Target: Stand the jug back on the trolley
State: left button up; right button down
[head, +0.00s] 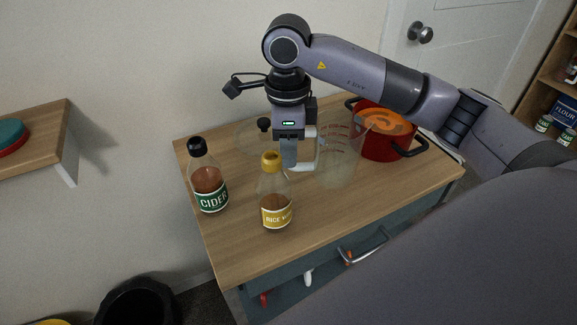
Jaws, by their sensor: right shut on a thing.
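The jug (341,160) is a clear measuring jug with red markings, upright over the wooden top of the trolley (340,222). I cannot tell whether its base touches the top. My right gripper (301,165) points down at the jug's left side and is shut on the jug, seemingly at its handle. My left gripper is not in view.
A cider bottle (209,180) and a rice vinegar bottle (275,200) stand at the left and front. A red pot (372,143) with orange contents stands behind the jug to the right. A glass lid (250,138) lies at the back. The front right top is clear.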

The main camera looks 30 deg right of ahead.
jog(key=shift+f, duration=2.6)
jog(key=c, duration=1.3)
grip_release()
jog(key=shift+o, duration=0.2)
notch_tip(320, 180, up, 12)
jog(key=shift+r, duration=0.15)
